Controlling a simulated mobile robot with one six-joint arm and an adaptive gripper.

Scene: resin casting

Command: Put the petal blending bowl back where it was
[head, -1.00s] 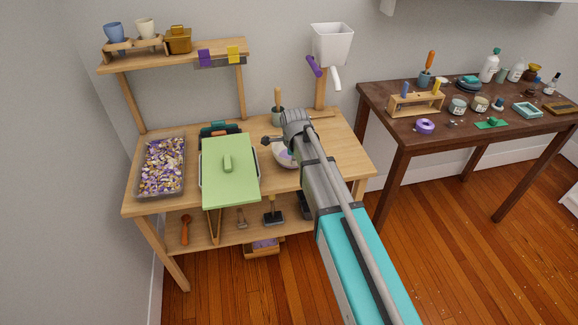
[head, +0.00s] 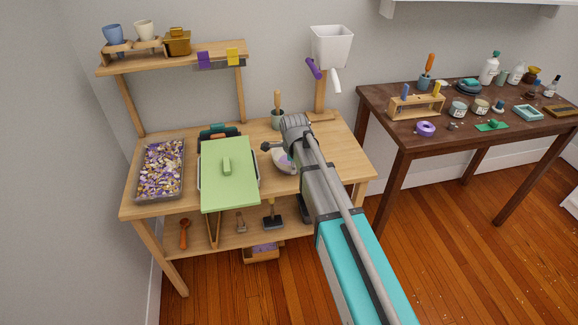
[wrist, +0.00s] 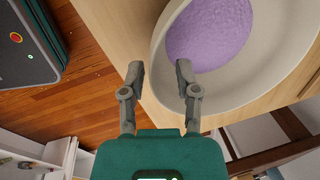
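The petal blending bowl (head: 281,161) is a pale round bowl on the right part of the wooden workbench, mostly hidden behind my arm in the head view. In the wrist view the bowl (wrist: 160,52) is large and close, with a lumpy purple mass (wrist: 208,35) inside. My gripper (wrist: 159,78) is at its near rim. The left finger is outside the wall and the right finger overlaps the inner side. The fingers are apart, with a visible gap around the wall; firm contact on both sides does not show.
The workbench (head: 335,150) also bears a green-lidded box (head: 228,175), a clear tray of petals (head: 160,170) and a pot with a pestle (head: 277,117). A white hopper (head: 331,46) stands behind. A dark table (head: 395,130) with several small items is at right.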

